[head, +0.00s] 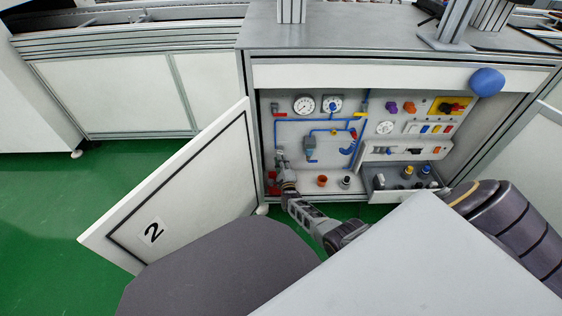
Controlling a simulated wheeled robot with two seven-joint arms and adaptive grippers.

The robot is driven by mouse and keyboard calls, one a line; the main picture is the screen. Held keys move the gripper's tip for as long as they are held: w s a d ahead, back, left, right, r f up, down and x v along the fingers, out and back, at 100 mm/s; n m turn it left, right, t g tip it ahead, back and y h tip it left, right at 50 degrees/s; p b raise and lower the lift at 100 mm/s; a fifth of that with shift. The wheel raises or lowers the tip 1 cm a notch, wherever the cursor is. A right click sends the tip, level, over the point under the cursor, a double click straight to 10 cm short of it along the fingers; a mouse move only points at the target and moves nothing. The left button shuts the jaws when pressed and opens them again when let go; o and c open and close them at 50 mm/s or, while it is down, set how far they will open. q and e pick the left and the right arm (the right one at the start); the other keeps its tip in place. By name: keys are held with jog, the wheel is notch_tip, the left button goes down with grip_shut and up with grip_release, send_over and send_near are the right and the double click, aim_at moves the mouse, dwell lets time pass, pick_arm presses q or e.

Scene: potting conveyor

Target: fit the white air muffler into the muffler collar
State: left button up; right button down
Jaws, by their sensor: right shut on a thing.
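My right gripper (282,164) is inside the open cabinet, at the left end of its back panel. It is shut on a small pale piece, which I take to be the white air muffler; the fingers hide most of it. Just above the fingertips is a small grey fitting (279,150) at the lower end of the blue piping, perhaps the muffler collar. The picture is too small to tell whether the muffler and this fitting touch or are apart. My left gripper is not in view.
The cabinet door (190,185), marked 2, stands open at left. Red parts (272,183) sit close beside the gripper. An orange cup (322,180) and a grey cylinder (346,182) stand on the cabinet floor.

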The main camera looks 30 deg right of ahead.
jog(key=shift+m, duration=1.3)
jog(key=shift+m+h, duration=0.6)
jog(key=shift+m, duration=0.7)
jog(key=c, duration=1.4)
grip_release()
jog(key=shift+o, duration=0.2)
jog(key=shift+s+a+f, duration=0.15)
jog(key=shift+s+a, duration=0.05)
jog(key=shift+s, duration=0.05)
